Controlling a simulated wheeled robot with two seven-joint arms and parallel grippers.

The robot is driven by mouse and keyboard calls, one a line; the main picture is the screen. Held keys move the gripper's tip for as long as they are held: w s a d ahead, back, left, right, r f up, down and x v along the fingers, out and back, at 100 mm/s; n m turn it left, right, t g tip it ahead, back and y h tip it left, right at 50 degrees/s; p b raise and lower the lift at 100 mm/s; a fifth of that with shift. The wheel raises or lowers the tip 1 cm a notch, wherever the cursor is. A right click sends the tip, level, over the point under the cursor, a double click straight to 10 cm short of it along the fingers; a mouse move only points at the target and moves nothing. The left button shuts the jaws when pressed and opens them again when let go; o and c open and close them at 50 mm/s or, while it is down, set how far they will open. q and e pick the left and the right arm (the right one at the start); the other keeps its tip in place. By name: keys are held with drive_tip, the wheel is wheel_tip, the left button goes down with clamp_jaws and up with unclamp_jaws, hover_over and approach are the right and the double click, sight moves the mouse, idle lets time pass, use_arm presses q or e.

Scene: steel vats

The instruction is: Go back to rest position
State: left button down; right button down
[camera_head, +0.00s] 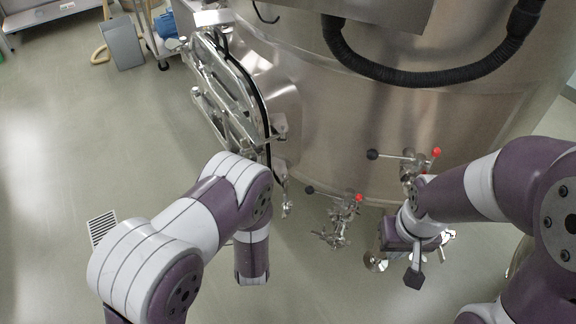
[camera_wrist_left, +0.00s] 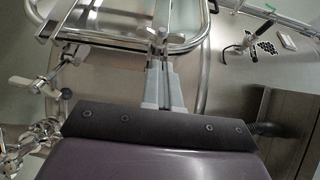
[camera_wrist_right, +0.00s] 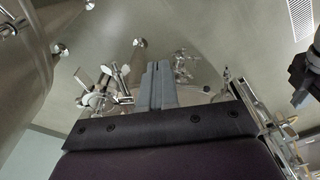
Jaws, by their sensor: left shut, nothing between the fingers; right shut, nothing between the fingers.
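My left gripper (camera_wrist_left: 163,66) shows in the left wrist view, its two grey fingers shut and empty in front of the vat's door frame. In the head view my left forearm hangs down beside the open door, and its fingers are hidden. My right gripper (camera_wrist_right: 157,68) is shut and empty in the right wrist view, pointing over the floor among steel fittings.
The steel vat (camera_head: 400,110) fills the upper right, with a black hose (camera_head: 420,78) across it. Its door (camera_head: 225,95) stands open at left. Valves with red and black knobs (camera_head: 340,215) stick out between my arms. The floor at left is clear around a drain grate (camera_head: 101,227).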

idle(0.4)
use_arm(q)
drive_tip(key=s+d+f+n+g+h, duration=0.1)
drive_tip(key=s+f+n+g+h, duration=0.15)
drive_tip(key=f+n+g, duration=0.5)
drive_tip(key=s+d+f+n+g, duration=0.1)
drive_tip(key=s+d+n+g, duration=0.15)
drive_tip(key=s+g, duration=0.45)
drive_tip(key=s+a+r+n+g, duration=0.1)
drive_tip(key=s+a+r+n, duration=0.2)
drive_tip(key=r, duration=0.5)
drive_tip(key=s+a+r+n+g, duration=0.1)
drive_tip(key=s+a+r+n, duration=0.1)
drive_tip(key=s+a+r, duration=0.3)
wheel_tip(320, 180, up, 3)
drive_tip(key=shift+a+f+n+h, duration=0.1)
drive_tip(key=shift+a+n+h, duration=0.25)
drive_tip(key=shift+a+n, duration=0.05)
